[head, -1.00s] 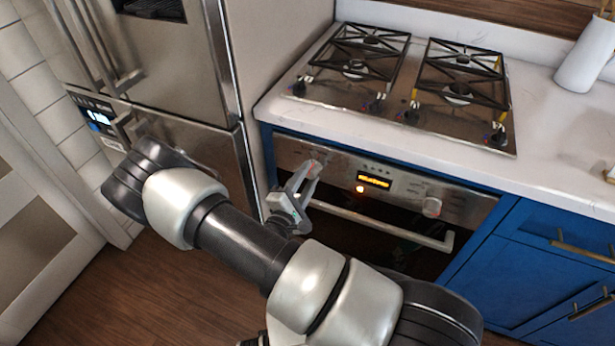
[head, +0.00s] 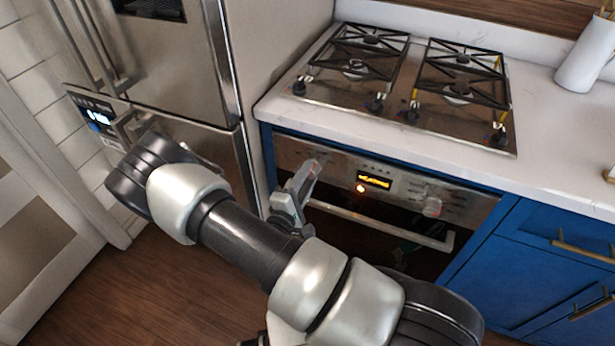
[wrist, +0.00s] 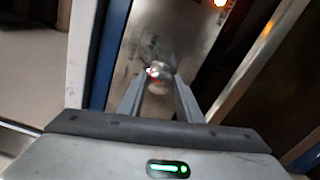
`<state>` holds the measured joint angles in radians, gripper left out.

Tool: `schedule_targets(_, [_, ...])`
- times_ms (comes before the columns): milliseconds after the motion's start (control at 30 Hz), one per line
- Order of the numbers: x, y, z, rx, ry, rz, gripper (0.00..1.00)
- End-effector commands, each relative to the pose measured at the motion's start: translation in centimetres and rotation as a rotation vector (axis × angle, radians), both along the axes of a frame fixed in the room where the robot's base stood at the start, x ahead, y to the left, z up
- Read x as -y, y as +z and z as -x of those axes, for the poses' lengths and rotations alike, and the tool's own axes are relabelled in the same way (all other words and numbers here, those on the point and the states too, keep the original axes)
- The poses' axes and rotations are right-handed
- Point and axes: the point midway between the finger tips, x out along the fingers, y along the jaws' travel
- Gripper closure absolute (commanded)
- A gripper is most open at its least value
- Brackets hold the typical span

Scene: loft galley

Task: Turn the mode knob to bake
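The oven's left knob (wrist: 160,78) is a round metal knob with a red mark, seen between my two fingertips in the wrist view. In the head view my gripper (head: 305,176) is at this knob on the left of the control panel and mostly covers it. In the wrist view my gripper (wrist: 160,84) has a finger close against each side of the knob and looks shut on it. A right knob (head: 432,206) sits free on the same panel. The labels around both knobs are too small or blurred to read.
The lit amber oven display (head: 375,181) is between the knobs. The oven handle (head: 385,226) runs just below the panel. The fridge (head: 185,130) stands close on the left. The counter (head: 545,150) with the gas hob (head: 410,85) overhangs the panel.

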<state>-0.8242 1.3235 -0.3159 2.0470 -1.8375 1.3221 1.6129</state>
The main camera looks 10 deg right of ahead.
Motion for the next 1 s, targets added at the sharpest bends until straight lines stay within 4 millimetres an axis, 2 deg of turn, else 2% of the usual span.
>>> schedule_targets(33, [-0.1, -0.1, 0.1, -0.002, 0.0, 0.0, 0.6])
schedule_targets(100, [-0.1, -0.1, 0.0, -0.002, 0.001, 0.0, 0.5])
schedule_targets(400, [-0.1, 0.0, 0.1, -0.002, 0.001, 0.0, 0.5])
schedule_targets(533, [-0.7, 0.0, 0.8, -0.002, 0.003, 0.001, 0.5])
schedule_targets(667, [-2.1, 0.0, 2.7, -0.003, 0.005, 0.0, 0.5])
schedule_targets(1000, [-7.1, 0.0, 9.5, -0.003, 0.006, 0.0, 0.5])
